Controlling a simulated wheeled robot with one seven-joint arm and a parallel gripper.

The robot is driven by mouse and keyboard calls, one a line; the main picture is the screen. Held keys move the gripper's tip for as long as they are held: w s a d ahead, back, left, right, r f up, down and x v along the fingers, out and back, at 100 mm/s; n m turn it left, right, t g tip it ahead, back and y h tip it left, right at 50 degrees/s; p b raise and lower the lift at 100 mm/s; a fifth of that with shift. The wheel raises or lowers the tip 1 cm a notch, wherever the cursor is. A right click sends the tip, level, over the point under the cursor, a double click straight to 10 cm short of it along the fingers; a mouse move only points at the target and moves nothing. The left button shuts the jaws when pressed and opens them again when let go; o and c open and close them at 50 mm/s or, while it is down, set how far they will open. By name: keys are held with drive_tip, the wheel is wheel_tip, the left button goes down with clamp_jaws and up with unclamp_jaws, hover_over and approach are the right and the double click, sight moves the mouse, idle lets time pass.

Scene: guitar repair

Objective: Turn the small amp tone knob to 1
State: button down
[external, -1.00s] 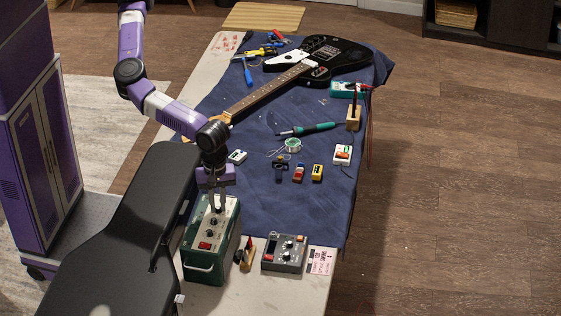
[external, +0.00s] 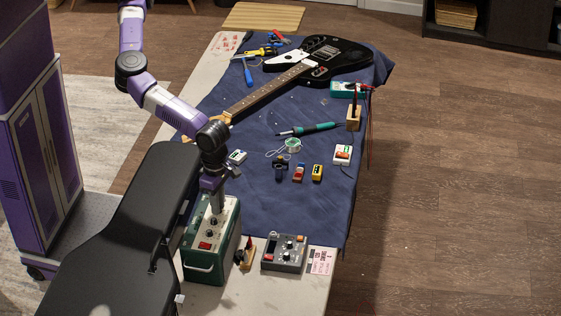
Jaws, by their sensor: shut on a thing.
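The small amp (external: 203,268) is a green box with a pale top panel, standing at the near left of the table. Its top carries dark knobs, with one knob (external: 211,234) showing in front of my fingers, and a red switch (external: 205,246). My gripper (external: 216,212) points straight down onto the panel, its fingers shut on a knob there. The fingers hide that knob, so its pointer and the number it is set to cannot be seen.
A grey pedal (external: 284,253) and a small wooden holder (external: 246,255) stand right of the amp. A black case (external: 115,235) lies close on the left. Small coloured items, a soldering iron (external: 310,129) and a black guitar (external: 322,60) lie farther back on the blue cloth (external: 290,210).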

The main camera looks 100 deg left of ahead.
drive_tip(key=n+b, duration=0.1)
drive_tip(key=n, duration=0.5)
drive_tip(key=shift+w+b, duration=0.1)
drive_tip(key=shift+b, duration=0.2)
drive_tip(key=n+b, duration=0.1)
drive_tip(key=n, duration=0.4)
drive_tip(key=shift+r, duration=0.15)
drive_tip(key=shift+n, duration=0.3)
drive_tip(key=c, duration=1.3)
unclamp_jaws()
drive_tip(key=shift+c, duration=0.2)
drive_tip(key=shift+b, duration=0.3)
drive_tip(key=shift+r+b, duration=0.6)
drive_tip(key=shift+r, duration=3.25)
